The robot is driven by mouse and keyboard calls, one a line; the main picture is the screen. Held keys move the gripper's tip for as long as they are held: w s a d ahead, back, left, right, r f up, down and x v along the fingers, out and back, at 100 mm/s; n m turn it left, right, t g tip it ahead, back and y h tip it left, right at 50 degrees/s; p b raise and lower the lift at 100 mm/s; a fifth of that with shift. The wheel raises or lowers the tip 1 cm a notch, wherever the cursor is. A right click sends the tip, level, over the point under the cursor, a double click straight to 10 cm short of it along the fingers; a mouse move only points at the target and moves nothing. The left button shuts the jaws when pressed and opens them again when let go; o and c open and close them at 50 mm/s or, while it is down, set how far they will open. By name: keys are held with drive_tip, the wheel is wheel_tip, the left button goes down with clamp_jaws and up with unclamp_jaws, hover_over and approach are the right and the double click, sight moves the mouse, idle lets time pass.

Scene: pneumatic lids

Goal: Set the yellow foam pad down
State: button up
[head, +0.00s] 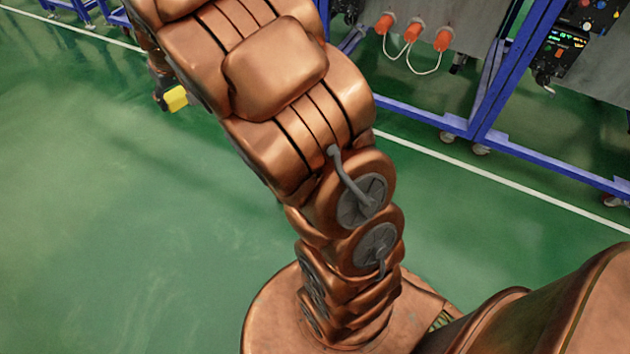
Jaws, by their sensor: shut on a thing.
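The yellow foam pad (176,98) is a small yellow block in the upper left of the head view. My gripper (161,97) is beside it, mostly hidden behind my copper-coloured arm. Only a dark part of the gripper shows at the pad's left edge. The gripper is shut on the pad. The green floor shows around the pad in the picture. I cannot tell how high the pad is above the floor.
Blue-framed wheeled benches (482,115) with grey panels stand along the top and right. Orange connectors (412,28) with white cables hang on one panel. A white line (500,183) runs along the floor before them. The green floor (110,240) at left is clear.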

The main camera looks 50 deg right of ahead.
drive_tip(key=w+d+f+n+b, duration=0.15)
drive_tip(key=d+f+b, duration=0.75)
drive_tip(key=d+f, duration=1.95)
drive_tip(key=shift+n+y, duration=0.6)
drive_tip(key=shift+n, duration=0.35)
drive_tip(key=shift+s+d+f+b, duration=1.25)
drive_tip(key=shift+f+b, duration=1.2)
drive_tip(key=shift+f, duration=4.8)
drive_tip(key=shift+s+d+f+b, duration=0.7)
drive_tip(key=shift+d+f+b, duration=1.45)
drive_tip(key=shift+f, duration=5.1)
drive_tip(key=shift+s+d+f+b, duration=1.1)
drive_tip(key=shift+f+b, duration=1.7)
drive_tip(key=shift+f, duration=4.45)
drive_tip(key=shift+w+f, duration=0.1)
drive_tip(key=shift+f, duration=0.05)
drive_tip(key=o, duration=1)
drive_tip(key=shift+d, duration=0.1)
